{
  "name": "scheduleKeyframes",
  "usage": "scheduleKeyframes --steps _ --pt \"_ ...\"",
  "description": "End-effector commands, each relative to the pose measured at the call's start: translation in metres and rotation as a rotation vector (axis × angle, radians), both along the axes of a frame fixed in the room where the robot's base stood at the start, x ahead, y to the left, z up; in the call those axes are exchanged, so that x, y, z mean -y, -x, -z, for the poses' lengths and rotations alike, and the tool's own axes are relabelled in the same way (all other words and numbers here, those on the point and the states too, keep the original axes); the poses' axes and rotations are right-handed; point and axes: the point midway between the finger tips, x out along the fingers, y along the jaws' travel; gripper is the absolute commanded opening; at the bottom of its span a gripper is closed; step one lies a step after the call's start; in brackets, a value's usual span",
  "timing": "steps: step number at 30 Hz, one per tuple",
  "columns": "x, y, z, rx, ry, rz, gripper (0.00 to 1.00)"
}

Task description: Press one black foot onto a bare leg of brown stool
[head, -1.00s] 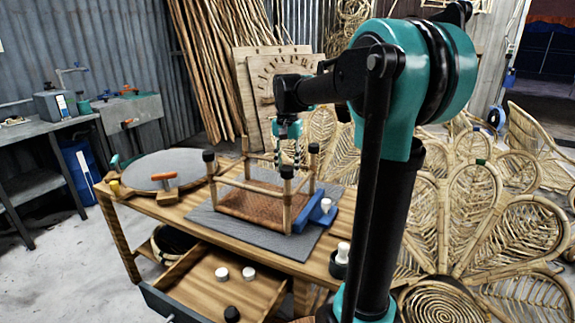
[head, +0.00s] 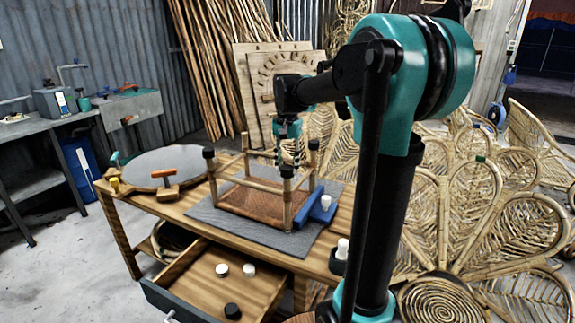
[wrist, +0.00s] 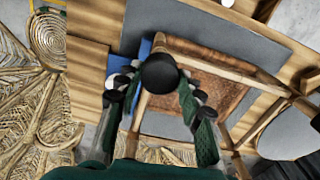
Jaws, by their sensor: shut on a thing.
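The brown stool (head: 250,198) stands upside down on a grey mat (head: 208,214), with its woven seat low and its legs pointing up. Black feet show on its left leg (head: 208,153) and right rear leg (head: 313,145). The rear left leg (head: 245,140) has a bare tan top. My gripper (head: 287,160) is over the front right leg, shut on a black foot (head: 287,171). In the wrist view this black foot (wrist: 160,72) sits between the two fingers. It appears to be at the leg's top; its underside is hidden, so how well it is seated cannot be told.
A blue block (head: 318,210) with a white knob stands right of the stool. The open drawer (head: 195,268) holds two white pieces (head: 235,270) and a black one (head: 232,311). A round grey disc (head: 167,165) and an orange-handled clamp (head: 164,174) lie at left.

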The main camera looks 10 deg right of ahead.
Motion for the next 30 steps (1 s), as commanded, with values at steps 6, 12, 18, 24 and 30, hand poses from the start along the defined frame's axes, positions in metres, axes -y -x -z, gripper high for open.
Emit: scheduleKeyframes --steps 6,12,18,24,30 --pt "0.0 0.0 0.0 0.0 0.0 0.0 0.57" --pt "0.0 0.0 0.0 0.0 0.0 0.0 0.61" --pt "0.0 0.0 -0.003 0.0 0.0 0.0 0.61" --pt "0.0 0.0 -0.031 0.0 0.0 0.0 0.61" --pt "0.0 0.0 -0.073 0.0 0.0 0.0 0.61"
